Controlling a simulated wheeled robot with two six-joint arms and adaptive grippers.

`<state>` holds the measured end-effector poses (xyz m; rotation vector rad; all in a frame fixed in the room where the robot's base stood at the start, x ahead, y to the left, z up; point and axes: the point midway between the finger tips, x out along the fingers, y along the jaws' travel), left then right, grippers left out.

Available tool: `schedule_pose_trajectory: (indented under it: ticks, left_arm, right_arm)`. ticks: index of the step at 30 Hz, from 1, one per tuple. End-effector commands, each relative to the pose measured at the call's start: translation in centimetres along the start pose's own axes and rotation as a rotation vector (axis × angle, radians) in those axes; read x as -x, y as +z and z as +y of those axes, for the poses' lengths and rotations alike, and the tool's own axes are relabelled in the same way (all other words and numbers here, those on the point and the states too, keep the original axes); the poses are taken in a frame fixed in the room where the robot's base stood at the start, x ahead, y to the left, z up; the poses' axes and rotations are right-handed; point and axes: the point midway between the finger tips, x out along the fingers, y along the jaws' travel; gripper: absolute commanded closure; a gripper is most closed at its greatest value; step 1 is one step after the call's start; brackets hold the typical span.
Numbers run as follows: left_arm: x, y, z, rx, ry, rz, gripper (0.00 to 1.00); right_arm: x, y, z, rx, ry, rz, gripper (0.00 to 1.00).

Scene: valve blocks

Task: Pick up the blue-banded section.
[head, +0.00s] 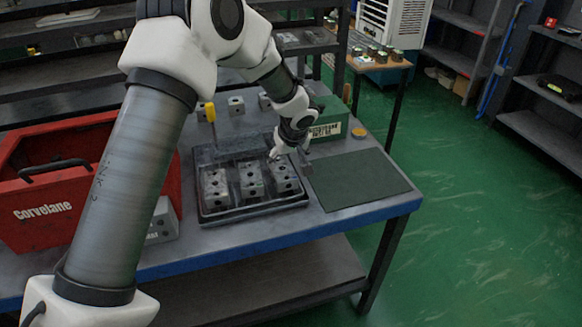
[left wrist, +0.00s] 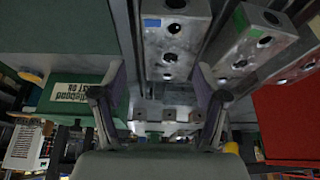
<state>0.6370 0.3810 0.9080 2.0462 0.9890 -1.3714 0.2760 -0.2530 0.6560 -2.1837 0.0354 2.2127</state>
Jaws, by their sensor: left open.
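The blue-banded section (left wrist: 172,45) is a grey metal block with round holes and a small blue mark, in the left wrist view. In the head view it appears to be the rightmost block (head: 285,178) in the dark tray (head: 255,211). My left gripper (head: 290,150) is over the far end of that block. In the wrist view its two fingers (left wrist: 158,80) are apart, with the block's end showing between them and nothing held. I cannot tell the height gap. A green-marked block (left wrist: 252,42) lies beside it. My right gripper is not in view.
A red crate (head: 45,215) stands left of the tray, with a grey block (head: 163,222) near it. A green box (head: 327,128) with a white label is behind the tray, and several small blocks (head: 236,105) stand at the back. The green mat (head: 358,180) at right is bare.

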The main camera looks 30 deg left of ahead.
Motion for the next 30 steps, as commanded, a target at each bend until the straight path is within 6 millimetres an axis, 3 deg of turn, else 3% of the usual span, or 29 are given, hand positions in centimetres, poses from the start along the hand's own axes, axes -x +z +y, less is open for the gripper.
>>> schedule_pose_trajectory:
  ticks: [6, 9, 24, 25, 30]
  left_arm:
    - [-4.5, 0.0, 0.3, -0.004, -0.009, -0.007, 0.27]
    - [-5.5, 0.1, 0.4, -0.005, -0.01, -0.008, 0.27]
    - [-6.0, 0.5, 0.2, -0.005, -0.015, -0.014, 0.27]
    - [-6.0, 0.5, 0.2, -0.006, -0.016, -0.014, 0.15]
    - [-6.0, 0.5, 0.2, -0.006, -0.016, -0.014, 0.74]
  right_arm:
    - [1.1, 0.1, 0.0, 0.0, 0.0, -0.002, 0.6]
    - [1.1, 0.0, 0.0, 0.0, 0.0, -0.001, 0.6]
    - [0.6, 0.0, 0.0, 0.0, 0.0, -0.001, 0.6]
    - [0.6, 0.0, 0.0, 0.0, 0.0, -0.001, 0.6]
    - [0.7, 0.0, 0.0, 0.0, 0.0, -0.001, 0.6]
